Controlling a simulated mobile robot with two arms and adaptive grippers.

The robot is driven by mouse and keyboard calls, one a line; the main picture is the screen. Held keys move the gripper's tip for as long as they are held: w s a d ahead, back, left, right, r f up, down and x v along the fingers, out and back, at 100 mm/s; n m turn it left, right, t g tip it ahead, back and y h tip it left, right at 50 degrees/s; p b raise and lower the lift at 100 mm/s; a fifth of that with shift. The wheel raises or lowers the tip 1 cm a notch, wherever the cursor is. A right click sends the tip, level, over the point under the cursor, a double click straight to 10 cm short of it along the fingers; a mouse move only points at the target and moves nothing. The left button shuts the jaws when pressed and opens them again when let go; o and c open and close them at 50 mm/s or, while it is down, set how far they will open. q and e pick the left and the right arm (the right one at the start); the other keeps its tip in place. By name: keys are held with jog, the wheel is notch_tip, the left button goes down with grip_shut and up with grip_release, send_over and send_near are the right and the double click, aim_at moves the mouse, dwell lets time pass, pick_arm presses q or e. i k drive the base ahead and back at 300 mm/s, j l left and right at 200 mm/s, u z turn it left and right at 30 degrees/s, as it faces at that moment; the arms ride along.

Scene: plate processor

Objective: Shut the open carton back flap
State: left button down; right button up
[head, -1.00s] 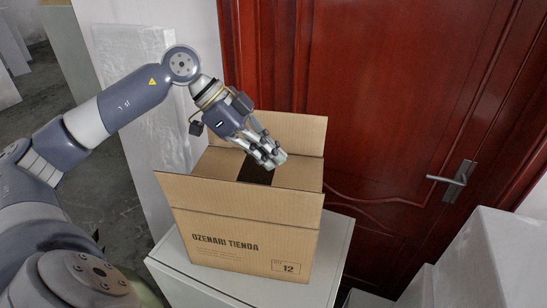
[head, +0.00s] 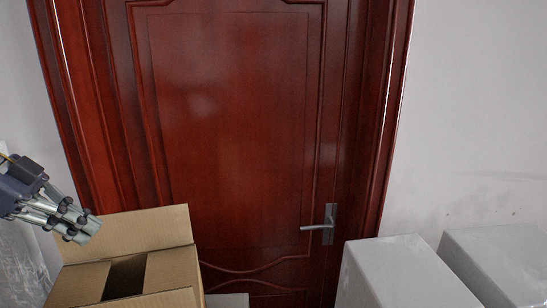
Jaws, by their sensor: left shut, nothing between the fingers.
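The brown cardboard carton (head: 168,272) is at the lower left of the head view, cut off by the bottom edge. Its back flap (head: 140,232) stands up, open. The two side flaps are folded inward, with a dark gap (head: 124,280) between them. The front edge shows only in part at the bottom. My left gripper (head: 86,231) comes in from the left edge, shut and empty. Its fingertips overlap the left part of the back flap in the picture; I cannot tell whether they touch it. My right gripper is not in view.
A closed red-brown door (head: 235,140) with a metal handle (head: 324,225) stands behind the carton. White blocks (head: 395,270) and (head: 500,265) stand at the lower right. A white wall is at the right.

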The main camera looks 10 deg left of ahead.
aim_at(121, 234)
jog(key=k+j, duration=0.1)
jog(key=j, duration=0.25)
jog(key=k+j, duration=0.1)
jog(key=j, duration=0.2)
jog(key=k+j, duration=0.15)
jog(key=j, duration=0.2)
jog(key=k+j, duration=0.1)
jog(key=j, duration=0.25)
